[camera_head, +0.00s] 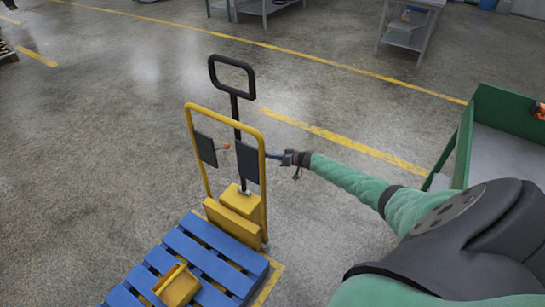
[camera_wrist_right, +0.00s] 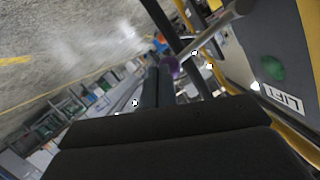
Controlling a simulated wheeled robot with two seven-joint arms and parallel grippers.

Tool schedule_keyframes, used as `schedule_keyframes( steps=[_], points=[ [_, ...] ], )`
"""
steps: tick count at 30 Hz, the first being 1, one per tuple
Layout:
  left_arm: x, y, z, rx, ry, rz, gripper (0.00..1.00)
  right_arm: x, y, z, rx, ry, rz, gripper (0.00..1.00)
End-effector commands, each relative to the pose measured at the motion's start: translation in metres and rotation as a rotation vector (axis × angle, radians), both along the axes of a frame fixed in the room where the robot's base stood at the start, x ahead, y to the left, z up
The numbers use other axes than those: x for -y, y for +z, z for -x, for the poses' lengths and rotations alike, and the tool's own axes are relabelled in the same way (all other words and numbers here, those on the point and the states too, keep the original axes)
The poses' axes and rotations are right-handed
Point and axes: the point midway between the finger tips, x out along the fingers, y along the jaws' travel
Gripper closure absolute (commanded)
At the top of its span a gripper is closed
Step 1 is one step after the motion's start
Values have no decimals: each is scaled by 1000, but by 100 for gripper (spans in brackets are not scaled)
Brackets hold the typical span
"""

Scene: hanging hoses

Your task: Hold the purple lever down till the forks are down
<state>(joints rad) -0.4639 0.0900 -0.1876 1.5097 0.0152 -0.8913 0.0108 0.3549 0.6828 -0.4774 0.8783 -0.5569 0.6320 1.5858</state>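The purple lever's round knob (camera_wrist_right: 172,67) shows in the right wrist view, just beyond my fingertips. I cannot tell whether they touch it, and the lever's shaft is mostly hidden. My right gripper (camera_wrist_right: 160,72) has its two dark fingers close together, with nothing seen between them. In the head view my right gripper (camera_head: 273,156) is at the right side of the yellow lift truck (camera_head: 264,205), beside a dark panel (camera_head: 247,161). The purple knob is hidden there. The forks cannot be made out. My left gripper is not in view.
A lever with a red knob (camera_head: 227,146) is between the dark panels. A black handle (camera_head: 232,63) rises behind the frame. A blue pallet (camera_head: 228,248) with a yellow part (camera_head: 177,287) lies in front. A green-sided bench (camera_head: 508,108) stands right. A LIFT label (camera_wrist_right: 284,101) shows.

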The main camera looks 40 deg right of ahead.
Motion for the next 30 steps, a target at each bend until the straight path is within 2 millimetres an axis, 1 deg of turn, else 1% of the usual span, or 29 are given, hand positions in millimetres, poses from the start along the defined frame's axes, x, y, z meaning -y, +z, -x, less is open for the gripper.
schedule_keyframes(
  steps=[1, 6, 12, 13, 23, 26, 30],
  points=[
    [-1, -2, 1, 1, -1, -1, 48, 1, 4, 0, 1, 0, 0, 100],
    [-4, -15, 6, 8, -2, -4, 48, 5, 11, 2, 1, -1, 0, 100],
    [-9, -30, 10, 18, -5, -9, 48, 9, 19, 5, 1, -2, 1, 100],
    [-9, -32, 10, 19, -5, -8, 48, 10, 17, 6, 1, -2, 1, 100],
    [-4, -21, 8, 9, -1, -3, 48, 24, 24, 32, 1, -2, 2, 100],
    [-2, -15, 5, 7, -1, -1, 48, 29, 26, 42, 0, -2, 3, 100],
    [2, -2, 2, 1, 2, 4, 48, 39, 32, 59, 0, -2, 3, 100]
  ],
)
